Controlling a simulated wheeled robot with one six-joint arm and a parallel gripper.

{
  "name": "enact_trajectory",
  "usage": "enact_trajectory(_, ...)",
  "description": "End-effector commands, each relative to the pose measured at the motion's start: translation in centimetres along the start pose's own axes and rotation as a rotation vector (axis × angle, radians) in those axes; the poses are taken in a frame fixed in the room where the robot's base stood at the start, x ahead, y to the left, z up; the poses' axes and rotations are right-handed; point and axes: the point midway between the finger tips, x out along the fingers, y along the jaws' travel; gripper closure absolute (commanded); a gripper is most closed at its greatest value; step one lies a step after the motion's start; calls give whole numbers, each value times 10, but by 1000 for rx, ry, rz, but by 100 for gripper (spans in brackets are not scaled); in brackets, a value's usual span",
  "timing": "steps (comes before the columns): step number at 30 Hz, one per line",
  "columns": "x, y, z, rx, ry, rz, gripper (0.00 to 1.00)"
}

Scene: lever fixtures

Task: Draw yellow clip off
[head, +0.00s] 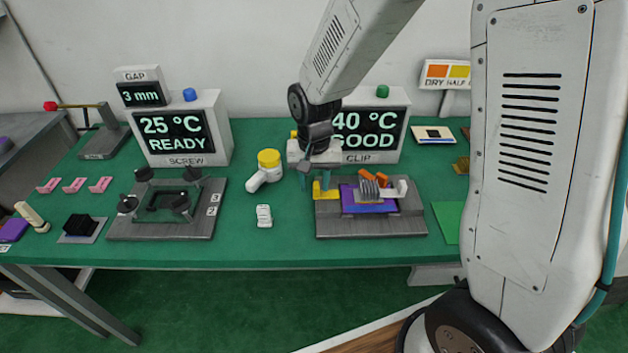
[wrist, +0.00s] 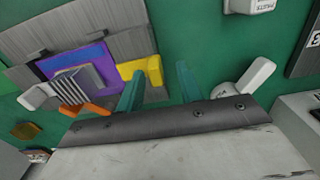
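The yellow clip (head: 326,193) sits at the left end of a grey fixture plate (head: 340,228), beside a purple block (head: 350,204) carrying a finned metal part (head: 369,188). The clip also shows in the wrist view (wrist: 151,68). My gripper (head: 315,185) is open, with its teal fingers pointing down at the clip's left side. In the wrist view my gripper (wrist: 160,77) has one finger overlapping the clip, whose end shows in the gap between the fingers. The other finger is clear over green table. I cannot tell whether any finger touches the clip.
A white clip (head: 402,188) is at the fixture's right end, with orange pieces (head: 380,176) behind the fins. The display box (head: 384,126) reading "40 °C GOOD" stands behind. Green table is clear in front.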

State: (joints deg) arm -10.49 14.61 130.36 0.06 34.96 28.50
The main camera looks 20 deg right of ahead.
Motion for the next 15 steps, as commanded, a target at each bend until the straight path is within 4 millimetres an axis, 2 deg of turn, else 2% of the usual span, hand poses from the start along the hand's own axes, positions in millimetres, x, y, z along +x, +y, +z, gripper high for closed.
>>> enact_trajectory(5, -9, 0, -1, 1, 3, -1, 64)
enact_trajectory(15, -64, -2, -1, -2, 4, -2, 64)
